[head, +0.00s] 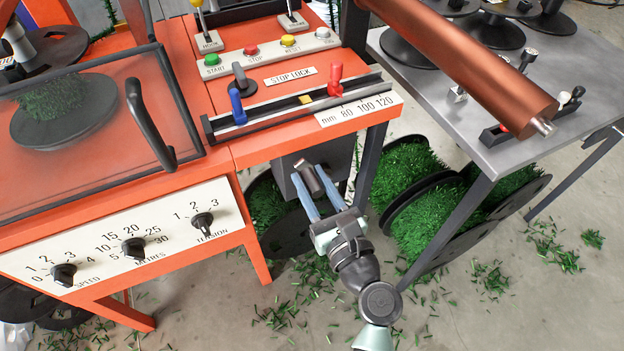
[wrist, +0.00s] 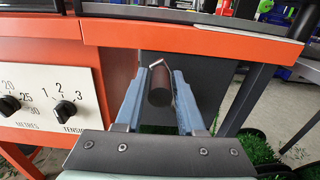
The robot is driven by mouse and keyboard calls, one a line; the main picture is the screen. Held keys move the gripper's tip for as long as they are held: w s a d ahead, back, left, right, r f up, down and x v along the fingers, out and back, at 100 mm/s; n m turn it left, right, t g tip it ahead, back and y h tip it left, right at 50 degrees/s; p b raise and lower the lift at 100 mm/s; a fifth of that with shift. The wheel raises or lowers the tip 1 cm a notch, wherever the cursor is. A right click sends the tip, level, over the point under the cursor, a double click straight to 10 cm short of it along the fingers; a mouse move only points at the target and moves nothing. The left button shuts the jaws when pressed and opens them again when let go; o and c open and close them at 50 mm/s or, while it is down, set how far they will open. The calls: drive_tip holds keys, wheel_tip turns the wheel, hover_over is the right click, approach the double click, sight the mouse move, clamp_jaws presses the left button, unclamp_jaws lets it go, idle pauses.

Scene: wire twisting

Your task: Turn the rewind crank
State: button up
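The rewind crank shows as a dark grey cylindrical grip (head: 309,178) with a bright metal bit at its top, in front of a dark box under the orange machine's right end. In the wrist view the crank's grip (wrist: 160,88) points towards me, with the light metal arm (wrist: 152,64) behind it. My gripper (head: 306,176) has its two pale blue fingers on either side of the grip; the fingers also straddle it in the wrist view (wrist: 160,74). The fingers are apart by about the grip's width. Whether they press on it or leave small gaps, I cannot tell.
The orange machine frame (head: 250,150) overhangs the crank, with a dark leg (head: 371,165) to its right. Reels of green bristle (head: 405,170) stand close on the right, below a grey table (head: 490,140). Green clippings litter the floor. Knobs (head: 203,225) line the white front panel.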

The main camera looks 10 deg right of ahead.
clamp_jaws()
idle(1.1)
